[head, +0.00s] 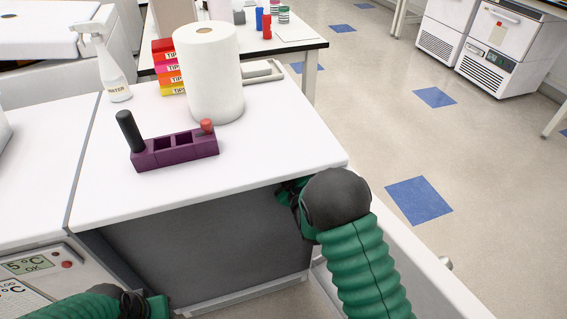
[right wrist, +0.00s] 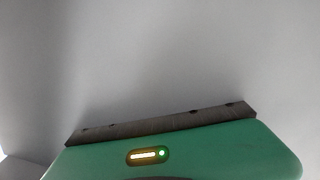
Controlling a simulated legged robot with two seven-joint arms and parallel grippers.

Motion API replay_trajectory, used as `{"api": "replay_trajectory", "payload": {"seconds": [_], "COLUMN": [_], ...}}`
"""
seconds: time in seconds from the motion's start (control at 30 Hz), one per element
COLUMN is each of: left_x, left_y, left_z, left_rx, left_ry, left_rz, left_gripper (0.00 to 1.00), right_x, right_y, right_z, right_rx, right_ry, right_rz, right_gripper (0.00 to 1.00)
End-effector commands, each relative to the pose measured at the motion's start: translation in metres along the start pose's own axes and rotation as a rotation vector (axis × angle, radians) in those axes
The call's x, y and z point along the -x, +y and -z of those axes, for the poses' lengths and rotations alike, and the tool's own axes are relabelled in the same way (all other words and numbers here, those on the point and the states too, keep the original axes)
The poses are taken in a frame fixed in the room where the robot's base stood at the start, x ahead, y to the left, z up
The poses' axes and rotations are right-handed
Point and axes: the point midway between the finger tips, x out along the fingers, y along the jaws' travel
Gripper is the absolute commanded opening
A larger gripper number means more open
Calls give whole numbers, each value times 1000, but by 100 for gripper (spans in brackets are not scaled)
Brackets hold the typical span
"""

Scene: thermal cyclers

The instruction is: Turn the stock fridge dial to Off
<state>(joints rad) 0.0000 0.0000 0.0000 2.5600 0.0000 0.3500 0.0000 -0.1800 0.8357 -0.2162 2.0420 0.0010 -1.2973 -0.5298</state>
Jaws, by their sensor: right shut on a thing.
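The dial itself does not show in either view. In the head view my right gripper (head: 290,192) reaches to the right front corner of the white-topped unit (head: 235,195), just under its top. My dark wrist hides most of it. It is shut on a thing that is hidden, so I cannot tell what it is. The right wrist view shows green gripper housing (right wrist: 200,150) and a dark metal strip before a plain pale grey surface (right wrist: 150,60). My left gripper (head: 158,306) is low at the bottom edge, partly cut off, its fingers unclear.
A purple rack (head: 178,153), paper roll (head: 215,85), spray bottle (head: 112,70) and tip boxes (head: 168,72) stand on the top. A white panel (head: 425,275), apparently an open door, extends at right. A display (head: 25,265) reads 5 °C OK. Floor (head: 390,140) lies beyond.

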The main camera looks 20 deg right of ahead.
Motion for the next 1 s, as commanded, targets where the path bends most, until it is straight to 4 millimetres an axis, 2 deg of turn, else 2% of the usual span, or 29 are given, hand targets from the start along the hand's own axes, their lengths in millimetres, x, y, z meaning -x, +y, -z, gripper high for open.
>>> {"api": "replay_trajectory", "payload": {"seconds": [0.23,0.27,0.43,0.77,0.87,1.0], "left_x": [0,0,0,1,5,13], "left_y": [0,0,0,0,0,0], "left_z": [0,0,0,0,1,3], "left_rx": [0,0,0,0,0,0], "left_ry": [0,0,0,0,0,0], "left_rz": [0,0,0,0,0,0], "left_gripper": [36,36,36,36,36,36], "right_x": [1,1,1,3,16,52], "right_y": [-3,-3,-2,-1,0,0], "right_z": [-1,-1,-1,0,0,0], "right_rx": [1,1,0,0,0,0], "right_ry": [-3,-3,-2,-2,-4,-6], "right_rz": [7,7,5,3,4,6], "right_gripper": [0,33,54,54,54,54]}}
